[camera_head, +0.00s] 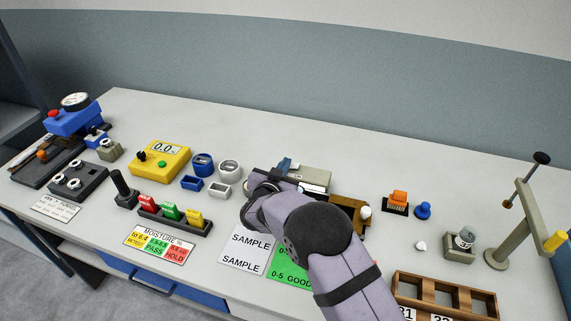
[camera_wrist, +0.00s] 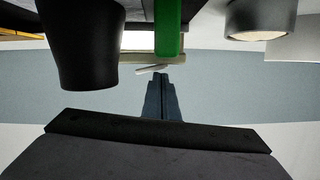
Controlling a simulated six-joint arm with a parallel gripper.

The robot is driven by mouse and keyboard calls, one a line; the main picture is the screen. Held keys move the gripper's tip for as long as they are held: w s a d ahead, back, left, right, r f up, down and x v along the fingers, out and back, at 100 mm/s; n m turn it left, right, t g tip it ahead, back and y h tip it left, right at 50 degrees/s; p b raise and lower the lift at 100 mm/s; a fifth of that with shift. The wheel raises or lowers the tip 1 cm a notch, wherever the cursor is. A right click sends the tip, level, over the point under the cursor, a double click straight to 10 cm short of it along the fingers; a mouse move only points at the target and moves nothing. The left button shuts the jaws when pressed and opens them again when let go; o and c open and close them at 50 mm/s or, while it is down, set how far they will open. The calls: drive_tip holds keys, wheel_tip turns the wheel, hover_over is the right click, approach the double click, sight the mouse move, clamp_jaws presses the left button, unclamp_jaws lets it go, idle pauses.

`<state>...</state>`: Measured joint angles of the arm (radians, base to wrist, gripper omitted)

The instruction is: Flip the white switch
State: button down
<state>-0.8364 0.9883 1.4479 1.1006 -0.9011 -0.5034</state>
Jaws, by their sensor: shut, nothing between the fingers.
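My gripper (camera_head: 284,166) is in the middle of the table in the head view, beside a beige box (camera_head: 314,177) that my arm partly covers. In the wrist view my gripper's two dark blue-grey fingers (camera_wrist: 160,82) are together and empty. A thin pale lever-like piece (camera_wrist: 152,69) shows right by the fingertips, in front of a beige edge. I cannot tell whether it is the white switch or whether the fingers touch it. A white rounded knob (camera_head: 365,211) on a brown block stands to the right of my arm, which hides part of the block.
A yellow meter (camera_head: 160,158), blue and white cups, and a rack with coloured handles stand to the left. An orange switch (camera_head: 398,199), a blue knob (camera_head: 423,210) and a tall stand (camera_head: 515,225) are to the right. The table's back strip is clear.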

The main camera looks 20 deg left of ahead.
drive_tip(key=s+a+r, duration=0.1)
drive_tip(key=s+r, duration=0.5)
drive_tip(key=s, duration=0.3)
drive_tip(key=shift+s+a, duration=0.25)
drive_tip(key=shift+s, duration=0.15)
drive_tip(key=shift+w+r, duration=0.1)
